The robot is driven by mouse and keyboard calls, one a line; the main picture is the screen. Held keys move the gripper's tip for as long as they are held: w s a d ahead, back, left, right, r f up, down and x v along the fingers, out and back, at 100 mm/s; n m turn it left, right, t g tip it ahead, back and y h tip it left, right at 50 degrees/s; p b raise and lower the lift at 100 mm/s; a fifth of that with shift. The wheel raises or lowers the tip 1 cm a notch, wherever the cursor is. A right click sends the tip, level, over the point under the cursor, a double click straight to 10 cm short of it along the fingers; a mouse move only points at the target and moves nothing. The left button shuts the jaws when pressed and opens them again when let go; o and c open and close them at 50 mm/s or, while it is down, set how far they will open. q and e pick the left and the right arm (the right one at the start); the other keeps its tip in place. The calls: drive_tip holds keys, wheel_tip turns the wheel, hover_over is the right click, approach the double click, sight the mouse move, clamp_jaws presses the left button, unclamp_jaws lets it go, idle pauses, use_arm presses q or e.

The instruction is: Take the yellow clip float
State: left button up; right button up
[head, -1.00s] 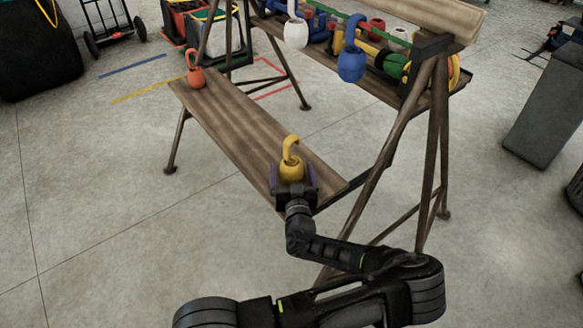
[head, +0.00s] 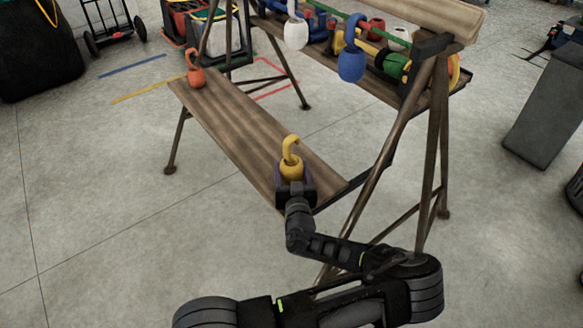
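The yellow clip float (head: 291,167) stands upright, hook up, at the near end of the low wooden plank (head: 235,125). My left gripper (head: 293,182) reaches it from the near side. Its two fingers lie close against the left and right of the float's body and look shut on it. The float's lower part is hidden by the gripper. My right gripper is not in view.
An orange clip float (head: 195,72) stands at the plank's far end. A white float (head: 296,32) and a blue float (head: 352,62) hang from the green rope above the upper shelf.

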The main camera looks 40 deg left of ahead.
use_arm(q)
drive_tip(key=c, duration=0.9)
drive_tip(key=shift+r, duration=0.1)
drive_tip(key=shift+r, duration=0.55)
drive_tip(key=shift+s+d+r, duration=0.1)
drive_tip(key=shift+s+d, duration=0.05)
drive_tip(key=shift+d, duration=0.05)
drive_tip(key=v, duration=1.7)
drive_tip(key=shift+s+d, duration=0.2)
drive_tip(key=shift+s, duration=0.05)
